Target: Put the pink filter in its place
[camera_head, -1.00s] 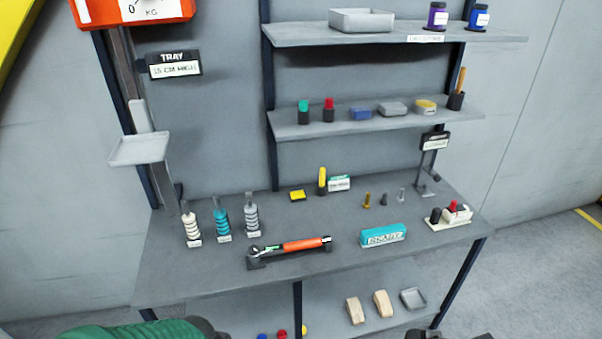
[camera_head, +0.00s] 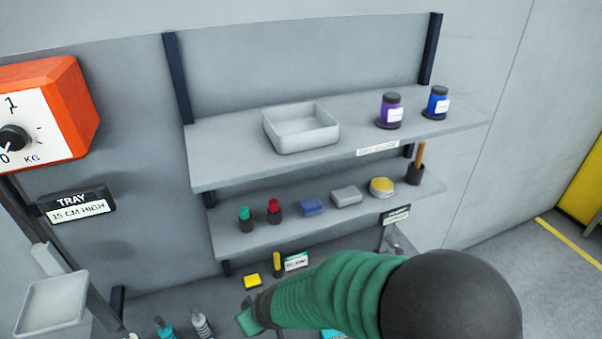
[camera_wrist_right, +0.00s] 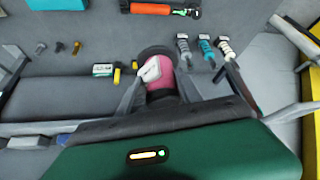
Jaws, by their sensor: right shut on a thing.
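The pink filter (camera_wrist_right: 162,78) shows in the right wrist view, with a white part at one end. It lies between the fingers of my right gripper (camera_wrist_right: 165,90), which is shut on it. A dark round shape is behind it, and I cannot tell what that is. I cannot tell which spot is the filter's place. My left gripper is in neither current view.
The upper shelf (camera_head: 230,150) holds a grey tray (camera_head: 301,128), a purple jar (camera_head: 390,110) and a blue jar (camera_head: 437,102). The lower shelf (camera_head: 228,243) holds several small items. A red-orange scale (camera_head: 75,100) and a small tray plate (camera_head: 52,302) are at left.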

